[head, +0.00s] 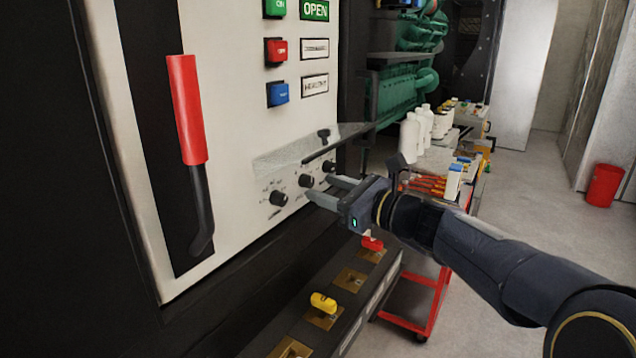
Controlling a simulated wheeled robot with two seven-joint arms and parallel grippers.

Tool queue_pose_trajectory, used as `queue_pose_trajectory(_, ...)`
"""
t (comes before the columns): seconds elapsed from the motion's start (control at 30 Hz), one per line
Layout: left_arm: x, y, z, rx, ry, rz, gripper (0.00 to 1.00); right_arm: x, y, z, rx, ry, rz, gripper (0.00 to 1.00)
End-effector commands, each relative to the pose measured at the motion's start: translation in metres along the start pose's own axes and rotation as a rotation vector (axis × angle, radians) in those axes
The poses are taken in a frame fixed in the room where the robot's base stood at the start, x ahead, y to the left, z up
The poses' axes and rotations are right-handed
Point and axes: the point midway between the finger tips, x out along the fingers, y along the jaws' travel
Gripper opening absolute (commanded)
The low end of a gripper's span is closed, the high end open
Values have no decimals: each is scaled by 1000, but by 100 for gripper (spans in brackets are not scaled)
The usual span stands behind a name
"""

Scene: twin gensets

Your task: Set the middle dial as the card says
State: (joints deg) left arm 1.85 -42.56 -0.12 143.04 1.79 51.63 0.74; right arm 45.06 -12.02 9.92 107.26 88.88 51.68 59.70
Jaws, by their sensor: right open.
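Three black dials with small printed marks sit in a slanting row low on the white panel. The middle dial (306,181) is between the near dial (278,198) and the far dial (329,166). My right gripper (320,187) is open, its fingers pointing left at the panel. Its tips are close to the middle dial; I cannot tell whether they touch it. The dial's pointer direction is too small to read. I cannot make out a card with a setting. My left gripper is not in view.
A clear flap (345,138) sticks out just above the dials. A red-handled lever (188,110) is left on the panel. Below, a dark ledge carries a yellow key-like handle (323,302) and a red one (372,243). A red cart (432,300) with bottles stands behind my arm.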

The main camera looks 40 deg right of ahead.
Motion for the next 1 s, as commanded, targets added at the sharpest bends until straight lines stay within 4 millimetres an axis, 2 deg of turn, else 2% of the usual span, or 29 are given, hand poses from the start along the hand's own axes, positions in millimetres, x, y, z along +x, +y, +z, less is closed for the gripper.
queue_pose_trajectory(0.1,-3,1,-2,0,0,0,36,16,0,1,-1,0,2,46)
queue_pose_trajectory(0.2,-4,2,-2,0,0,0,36,24,0,0,-1,0,1,46)
queue_pose_trajectory(0.53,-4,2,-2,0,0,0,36,28,1,0,-3,0,1,44)
queue_pose_trajectory(0.87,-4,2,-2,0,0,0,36,27,1,0,-4,0,1,1)
queue_pose_trajectory(1.0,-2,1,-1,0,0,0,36,27,1,0,-10,0,1,1)
